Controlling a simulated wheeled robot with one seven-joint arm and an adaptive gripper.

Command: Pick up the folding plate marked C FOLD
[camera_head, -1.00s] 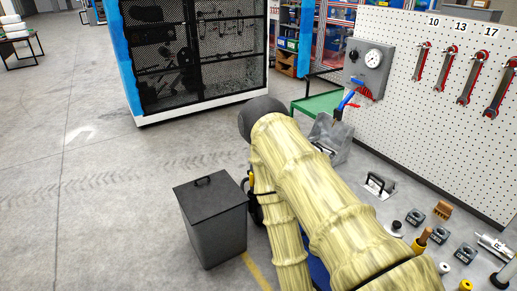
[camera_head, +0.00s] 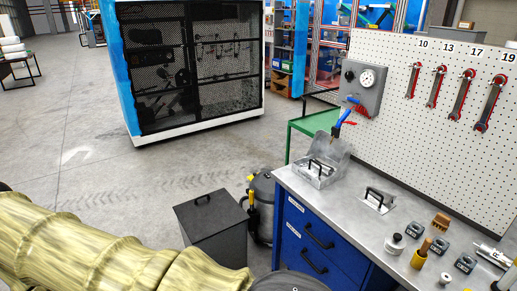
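A small metal plate with a black handle (camera_head: 377,200) lies on the grey workbench top (camera_head: 345,218). A second black-handled metal piece (camera_head: 320,168) sits in or against a grey metal scoop-like tray (camera_head: 330,158) at the bench's far left corner. I cannot read any C FOLD marking on either, so I cannot tell which is the named plate. My arm, in a yellowish ribbed sleeve (camera_head: 90,250), crosses the lower left. My gripper is out of the picture.
The bench carries several small blocks, a brown brush (camera_head: 441,221) and a yellow-based tool (camera_head: 420,254). A blue drawer cabinet (camera_head: 310,225) is below. A grey lidded bin (camera_head: 212,225) and a grey canister (camera_head: 263,195) stand left of it. A pegboard (camera_head: 440,125) rises behind.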

